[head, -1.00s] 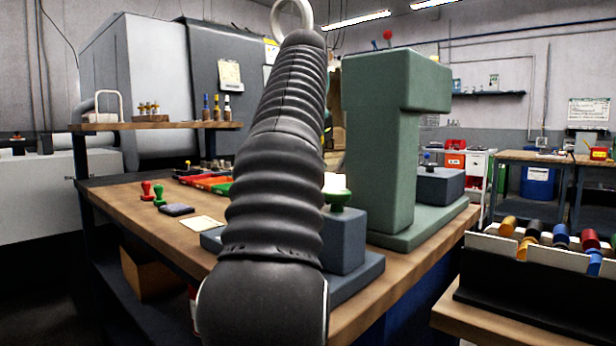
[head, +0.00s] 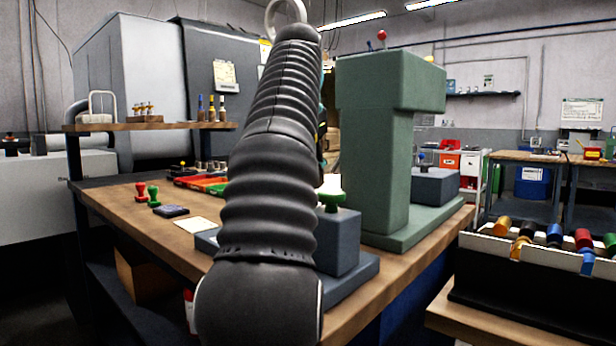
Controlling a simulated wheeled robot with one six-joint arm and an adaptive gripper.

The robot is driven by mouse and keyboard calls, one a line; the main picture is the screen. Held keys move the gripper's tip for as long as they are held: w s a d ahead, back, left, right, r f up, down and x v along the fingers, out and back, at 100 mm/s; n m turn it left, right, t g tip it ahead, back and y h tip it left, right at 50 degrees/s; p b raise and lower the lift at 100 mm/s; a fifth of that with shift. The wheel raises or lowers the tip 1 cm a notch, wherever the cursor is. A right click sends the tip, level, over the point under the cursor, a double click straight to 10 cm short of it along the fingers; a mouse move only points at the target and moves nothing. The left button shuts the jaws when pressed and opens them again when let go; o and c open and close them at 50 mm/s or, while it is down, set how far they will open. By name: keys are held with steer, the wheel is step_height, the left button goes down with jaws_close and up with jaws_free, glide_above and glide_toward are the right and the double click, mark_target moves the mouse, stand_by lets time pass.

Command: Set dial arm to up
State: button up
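My own black ribbed arm fills the middle of the head view and hides much of the bench behind it. My gripper cannot be made out behind it; only a small dark part with a teal patch shows at the arm's right edge. I cannot pick out the dial arm for sure. A green knob with a pale top (head: 332,194) sits on a grey-blue block (head: 340,243) just right of my arm, partly hidden by it. A small blue knob (head: 422,158) stands on another grey block (head: 436,187) farther back.
A tall green machine frame (head: 382,150) stands on the wooden bench (head: 150,222). Red and green stamps (head: 141,191) and a dark pad (head: 171,211) lie at left. A rack of coloured cylinders (head: 530,262) is at front right. Open floor lies beyond it.

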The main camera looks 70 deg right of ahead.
steer(key=shift+v, duration=1.05)
steer(key=s+a, duration=0.2)
steer(key=a, duration=0.9)
steer(key=shift+a, duration=0.35)
